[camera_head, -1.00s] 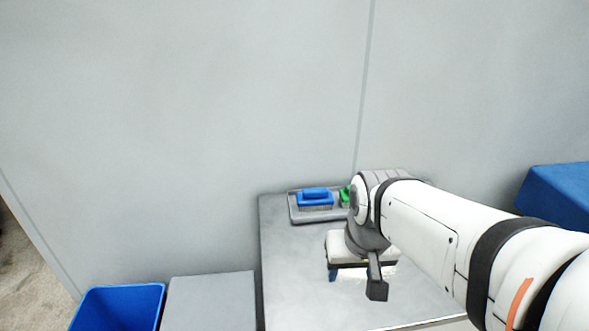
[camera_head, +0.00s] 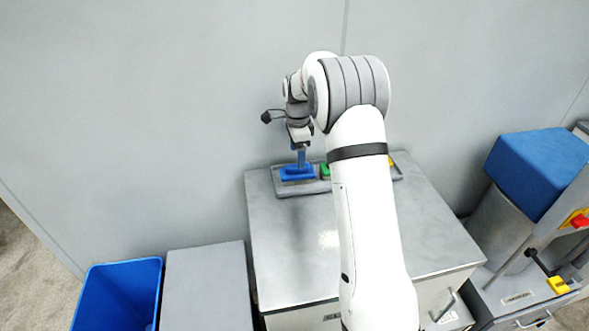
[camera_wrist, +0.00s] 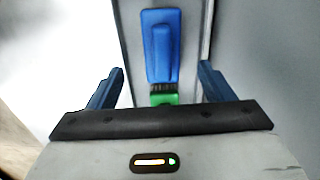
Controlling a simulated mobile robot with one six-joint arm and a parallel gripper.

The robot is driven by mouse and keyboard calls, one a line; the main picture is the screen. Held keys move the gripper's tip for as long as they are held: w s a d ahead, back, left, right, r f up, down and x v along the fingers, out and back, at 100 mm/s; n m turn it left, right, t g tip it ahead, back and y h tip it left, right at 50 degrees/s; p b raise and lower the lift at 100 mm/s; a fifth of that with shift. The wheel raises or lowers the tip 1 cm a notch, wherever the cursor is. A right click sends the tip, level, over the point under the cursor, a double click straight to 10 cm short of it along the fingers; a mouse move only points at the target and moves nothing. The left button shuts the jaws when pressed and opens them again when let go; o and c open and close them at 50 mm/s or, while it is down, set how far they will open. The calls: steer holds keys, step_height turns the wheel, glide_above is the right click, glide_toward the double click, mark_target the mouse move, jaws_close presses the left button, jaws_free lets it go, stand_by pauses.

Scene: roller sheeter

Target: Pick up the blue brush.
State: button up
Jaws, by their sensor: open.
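The blue brush (camera_head: 297,173) lies in the grey tray at the back of the metal cabinet top. In the wrist view the blue brush (camera_wrist: 161,45) shows its raised grip, lengthwise ahead of the jaws. My gripper (camera_head: 300,158) points down just above the brush in the head view. In the wrist view its two blue fingers (camera_wrist: 160,82) are apart, one to each side of the brush's line, with nothing between them that I can see held. A green brush (camera_wrist: 163,98) sits close beside the blue one, partly hidden by the gripper body.
The grey tray (camera_head: 286,191) rests against the wall side of the cabinet top (camera_head: 290,240). Part of the tray is hidden behind my arm. A blue bin (camera_head: 118,295) and a grey box (camera_head: 205,285) stand at left. A machine with a blue cover (camera_head: 540,170) stands at right.

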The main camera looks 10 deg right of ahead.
mark_target(298, 171)
steer(key=shift+w+f+m, duration=0.3)
steer(key=shift+w+f, duration=0.1)
steer(key=shift+f, duration=0.3)
steer(key=f+p, duration=0.1)
steer(key=f, duration=0.2)
steer(key=f+p, duration=0.2)
steer(key=f, duration=0.2)
steer(key=shift+s+d+f, duration=0.1)
steer(key=shift+s+d, duration=0.05)
steer(key=shift+s, duration=0.05)
steer(key=c, duration=1.1)
